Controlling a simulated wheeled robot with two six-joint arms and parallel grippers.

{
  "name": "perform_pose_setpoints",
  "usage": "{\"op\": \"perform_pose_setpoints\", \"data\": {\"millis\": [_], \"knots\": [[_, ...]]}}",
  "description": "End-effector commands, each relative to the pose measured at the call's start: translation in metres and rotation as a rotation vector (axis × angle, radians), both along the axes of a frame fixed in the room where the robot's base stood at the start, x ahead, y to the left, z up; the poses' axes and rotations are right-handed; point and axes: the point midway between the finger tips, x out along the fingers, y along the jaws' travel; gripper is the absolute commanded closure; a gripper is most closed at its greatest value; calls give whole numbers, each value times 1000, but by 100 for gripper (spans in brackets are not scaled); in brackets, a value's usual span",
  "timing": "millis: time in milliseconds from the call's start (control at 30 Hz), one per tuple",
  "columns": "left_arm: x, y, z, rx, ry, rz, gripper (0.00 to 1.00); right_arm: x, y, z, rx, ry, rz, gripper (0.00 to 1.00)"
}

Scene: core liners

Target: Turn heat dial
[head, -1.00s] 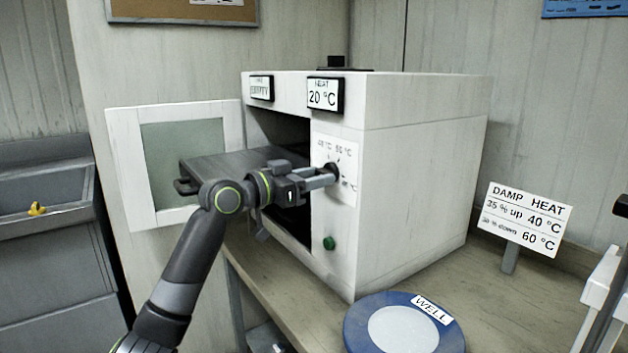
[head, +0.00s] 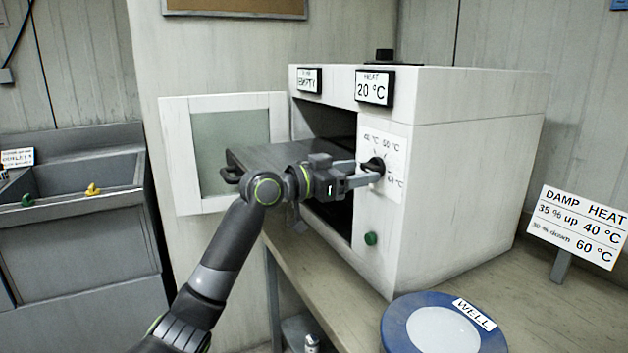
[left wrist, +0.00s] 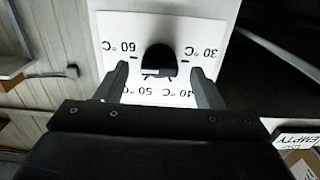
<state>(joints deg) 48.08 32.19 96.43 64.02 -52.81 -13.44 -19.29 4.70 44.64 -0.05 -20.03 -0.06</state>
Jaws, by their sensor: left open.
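The heat dial (head: 374,167) is a black knob on a white scale plate on the front of the white oven (head: 460,160). It also shows in the left wrist view (left wrist: 159,58), where the scale reads 30, 40, 50 and 60 °C. My left gripper (head: 366,172) is at the dial, jaws open, and in the wrist view its fingers (left wrist: 162,80) stand on either side of the knob with gaps. The heat display (head: 374,88) reads 20 °C. My right gripper is not in view.
The oven door (head: 180,150) stands open at the left, with a dark tray (head: 275,156) sticking out. A green button (head: 371,239) sits below the dial. A damp heat sign (head: 580,226) and a blue WELL disc (head: 398,318) stand on the bench. A sink unit (head: 85,190) is at far left.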

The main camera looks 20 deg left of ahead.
Motion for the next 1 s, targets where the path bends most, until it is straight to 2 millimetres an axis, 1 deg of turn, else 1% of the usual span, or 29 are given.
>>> {"op": "perform_pose_setpoints", "data": {"millis": [200,367,500,667,867,1000], "knots": [[-30,25,-2,8,-1,5,38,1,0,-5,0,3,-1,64],[-51,41,-2,9,0,5,38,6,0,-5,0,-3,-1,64],[-67,53,-2,9,0,3,38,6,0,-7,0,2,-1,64],[-85,66,-2,9,2,2,38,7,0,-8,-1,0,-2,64],[-103,81,-2,9,2,3,38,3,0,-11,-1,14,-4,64],[-114,90,-3,8,1,2,38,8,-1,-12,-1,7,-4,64]]}}
